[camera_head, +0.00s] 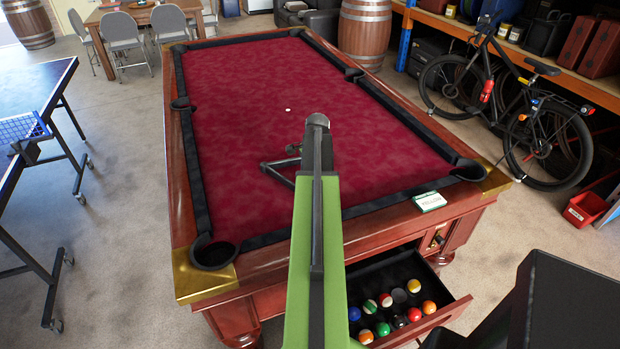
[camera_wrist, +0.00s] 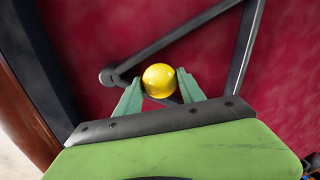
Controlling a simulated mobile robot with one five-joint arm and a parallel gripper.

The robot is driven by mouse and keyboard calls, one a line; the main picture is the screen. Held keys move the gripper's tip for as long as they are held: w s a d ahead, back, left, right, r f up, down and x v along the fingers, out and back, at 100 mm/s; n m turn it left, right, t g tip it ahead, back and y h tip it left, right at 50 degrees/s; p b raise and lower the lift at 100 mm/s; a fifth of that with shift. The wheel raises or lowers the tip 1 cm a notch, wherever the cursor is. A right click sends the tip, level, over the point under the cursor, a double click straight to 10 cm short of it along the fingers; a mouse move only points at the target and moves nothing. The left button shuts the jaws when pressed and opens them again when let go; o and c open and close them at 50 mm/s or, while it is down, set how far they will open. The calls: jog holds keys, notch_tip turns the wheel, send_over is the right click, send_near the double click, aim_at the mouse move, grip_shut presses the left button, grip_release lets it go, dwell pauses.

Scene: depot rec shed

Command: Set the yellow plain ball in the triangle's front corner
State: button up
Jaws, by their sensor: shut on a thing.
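The yellow ball (camera_wrist: 159,80) is between the two green fingers of my gripper (camera_wrist: 159,86) in the wrist view, held at its sides. The plain yellow surface shows no stripe. The black triangle (camera_wrist: 190,38) lies on the red cloth beneath. One of its rounded corners (camera_wrist: 108,76) shows just left of the ball, and the ball overlaps a bar in the picture. Its height above the cloth is hard to tell.
The pool table (camera_head: 240,75) has a wooden rim and corner pockets. An open drawer (camera_head: 440,318) at its near end holds several balls. A small white spot (camera_head: 288,110) shows on otherwise clear cloth.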

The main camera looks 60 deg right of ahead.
jog(key=o, duration=1.6)
jog(key=shift+c, duration=0.2)
notch_tip(320, 180, up, 17)
jog(key=s+a+p, duration=0.1)
jog(key=s+p, duration=0.1)
jog(key=p, duration=1.5)
jog(key=shift+s+a+r, duration=0.2)
jog(key=shift+s, duration=0.05)
jog(key=shift+f, duration=0.1)
